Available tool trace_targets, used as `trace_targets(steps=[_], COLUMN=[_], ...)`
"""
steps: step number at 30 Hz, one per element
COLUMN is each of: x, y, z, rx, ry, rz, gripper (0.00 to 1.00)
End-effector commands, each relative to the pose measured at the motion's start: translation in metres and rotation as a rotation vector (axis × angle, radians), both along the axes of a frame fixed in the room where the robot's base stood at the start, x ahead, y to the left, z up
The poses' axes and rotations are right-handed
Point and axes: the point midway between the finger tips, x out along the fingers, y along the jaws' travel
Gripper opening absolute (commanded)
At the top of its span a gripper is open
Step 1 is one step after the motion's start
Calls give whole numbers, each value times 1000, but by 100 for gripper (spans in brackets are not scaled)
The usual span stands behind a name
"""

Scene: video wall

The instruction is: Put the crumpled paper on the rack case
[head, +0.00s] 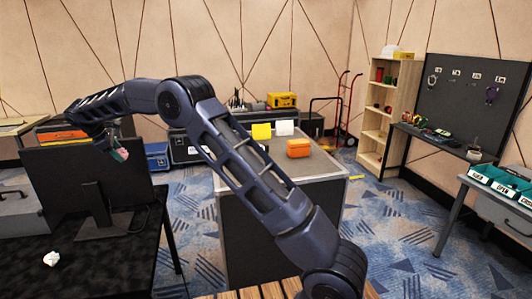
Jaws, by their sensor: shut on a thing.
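A white crumpled paper (52,258) lies on the black table (105,262) at the lower left. My gripper (118,148) is high at the left, above and behind the top right of a dark monitor (90,185), well away from the paper. It is shut on a small pinkish and teal thing (121,154), too small to identify. A case with a grey top and dark sides (330,168), seemingly the rack case, stands in the middle. My arm crosses in front of it and hides part of its top and front.
On the case top are an orange box (299,148), a yellow thing (261,131) and a white thing (284,127). Black cases (185,146) stand behind. A shelf (385,110) and a bench with teal bins (490,174) are at right. Carpet between is clear.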

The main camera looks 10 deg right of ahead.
Motion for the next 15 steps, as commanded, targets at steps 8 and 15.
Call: trace_targets(steps=[8, 15], x=[1, 0], y=[1, 1], z=[102, 146], rx=[3, 2], ry=[-2, -3], rz=[0, 0], gripper=[26, 26])
